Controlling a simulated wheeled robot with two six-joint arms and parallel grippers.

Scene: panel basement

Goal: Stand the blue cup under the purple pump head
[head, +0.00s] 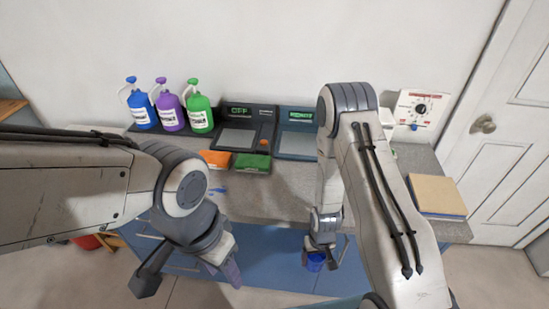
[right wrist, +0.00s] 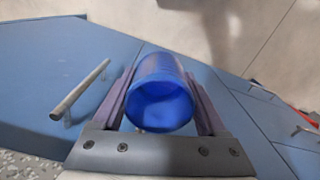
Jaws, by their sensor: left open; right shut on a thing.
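The blue cup (head: 315,262) is in my right gripper (head: 323,256), low in front of the blue cabinet and below the counter top. In the right wrist view the cup (right wrist: 161,98) sits between both fingers, its open mouth facing the camera. My right gripper (right wrist: 160,110) is shut on it. The purple pump bottle (head: 170,112) stands at the back left of the counter, with its purple pump head (head: 161,80) on top. It is between the blue and green bottles. My left gripper (head: 188,276) is open and empty in front of the counter, well away from the bottles.
A blue bottle (head: 142,108) and a green bottle (head: 200,112) flank the purple one. Two devices with displays (head: 241,135) (head: 297,142), orange (head: 215,158) and green (head: 252,162) blocks, and a box (head: 437,193) occupy the counter (head: 285,203). A cabinet handle (right wrist: 80,90) is near the cup.

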